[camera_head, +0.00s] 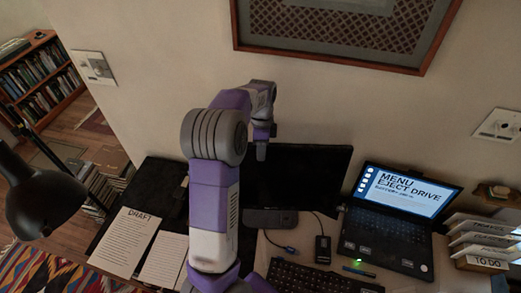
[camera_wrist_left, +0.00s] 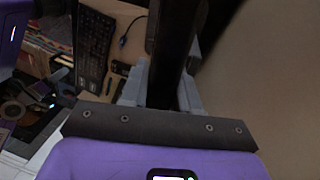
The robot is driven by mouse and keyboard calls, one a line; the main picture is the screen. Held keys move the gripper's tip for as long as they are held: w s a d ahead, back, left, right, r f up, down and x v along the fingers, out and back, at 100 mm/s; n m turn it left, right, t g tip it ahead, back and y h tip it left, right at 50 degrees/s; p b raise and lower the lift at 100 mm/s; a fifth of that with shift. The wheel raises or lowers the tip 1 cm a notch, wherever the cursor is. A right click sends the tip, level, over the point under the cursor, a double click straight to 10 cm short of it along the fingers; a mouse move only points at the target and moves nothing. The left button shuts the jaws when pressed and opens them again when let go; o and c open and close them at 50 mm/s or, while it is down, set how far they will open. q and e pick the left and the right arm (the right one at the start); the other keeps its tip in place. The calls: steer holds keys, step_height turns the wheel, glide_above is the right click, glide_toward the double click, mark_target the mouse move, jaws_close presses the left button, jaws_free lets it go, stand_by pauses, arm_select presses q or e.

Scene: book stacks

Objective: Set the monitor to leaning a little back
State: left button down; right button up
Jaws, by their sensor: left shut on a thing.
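The monitor (camera_head: 305,180) is a dark, blank screen on the desk near the wall, with its base (camera_head: 270,217) in front. My left arm crosses in front of its left part. My left gripper (camera_head: 261,152) is at the monitor's top edge. In the left wrist view, its two grey fingers (camera_wrist_left: 163,92) sit on either side of the dark monitor (camera_wrist_left: 171,45) and are shut on it. The exact tilt of the screen is hard to tell. My right gripper is not in view.
An open laptop (camera_head: 391,222) stands right of the monitor. A keyboard (camera_head: 315,278) lies in front. Draft papers (camera_head: 134,243) lie at left near a black lamp (camera_head: 38,195). Paper trays (camera_head: 482,240) stand at far right. The wall is close behind the monitor.

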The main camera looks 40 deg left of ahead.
arm_select(q)
steer(key=c, duration=0.9)
jaws_free()
steer(key=shift+r, duration=0.1)
steer(key=r, duration=0.5)
steer(key=w+r, duration=0.1)
steer(key=r, duration=0.1)
steer(key=shift+a+r, duration=0.2)
steer(key=shift+a, duration=0.2)
